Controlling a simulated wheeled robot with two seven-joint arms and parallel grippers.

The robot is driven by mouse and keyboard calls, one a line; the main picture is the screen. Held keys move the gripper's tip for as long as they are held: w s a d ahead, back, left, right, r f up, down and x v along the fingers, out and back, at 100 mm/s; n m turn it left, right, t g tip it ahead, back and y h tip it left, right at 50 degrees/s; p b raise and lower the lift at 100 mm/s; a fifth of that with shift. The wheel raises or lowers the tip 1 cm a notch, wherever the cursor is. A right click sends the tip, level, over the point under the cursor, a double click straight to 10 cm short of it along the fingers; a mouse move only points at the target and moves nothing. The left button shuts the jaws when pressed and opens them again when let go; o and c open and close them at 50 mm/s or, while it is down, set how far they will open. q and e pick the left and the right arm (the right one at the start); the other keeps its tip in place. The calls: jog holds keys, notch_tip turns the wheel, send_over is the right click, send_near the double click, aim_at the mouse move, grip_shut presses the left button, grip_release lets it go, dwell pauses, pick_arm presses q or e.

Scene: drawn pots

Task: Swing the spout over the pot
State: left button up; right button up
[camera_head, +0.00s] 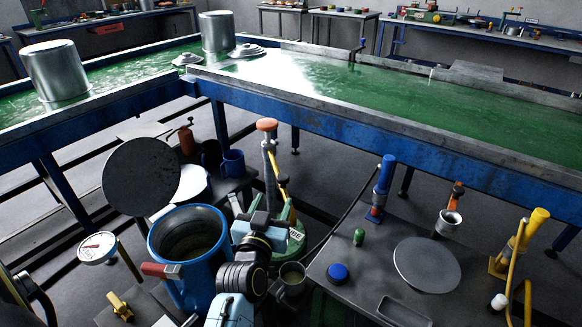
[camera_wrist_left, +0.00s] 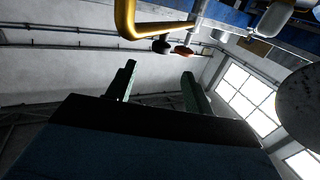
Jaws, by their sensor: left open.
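A stand with a green base (camera_head: 292,243), a grey post and an orange knob (camera_head: 266,125) rises just right of the blue pot in the head view. A yellow pipe (camera_head: 281,180), which looks like the spout, hangs along this post. In the left wrist view a bent yellow pipe (camera_wrist_left: 158,29) crosses ahead of the fingers. The blue pot (camera_head: 187,245) is open on top, lower left. My left gripper (camera_head: 262,210) is open and empty, beside the stand and right of the pot; its fingers (camera_wrist_left: 158,78) show apart. My right gripper is not in view.
A dark round lid (camera_head: 141,177) stands behind the pot. A dial gauge (camera_head: 97,247) and a red handle (camera_head: 160,270) are at its left. A low table (camera_head: 388,262) at right holds a grey disc (camera_head: 427,265) and tools. A long green-topped bench (camera_head: 430,95) runs behind.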

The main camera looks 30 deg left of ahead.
aim_at(281, 181)
pick_arm(q)
jog(key=x, duration=0.4)
jog(key=shift+w+a+r, duration=0.1)
jog(key=shift+a, duration=0.05)
jog(key=b+x, duration=0.1)
jog(key=x, duration=0.6)
jog(key=shift+w+a, duration=0.15)
jog(key=shift+w, duration=0.35)
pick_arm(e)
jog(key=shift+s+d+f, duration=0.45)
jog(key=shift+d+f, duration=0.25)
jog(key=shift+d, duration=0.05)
pick_arm(q)
grip_shut()
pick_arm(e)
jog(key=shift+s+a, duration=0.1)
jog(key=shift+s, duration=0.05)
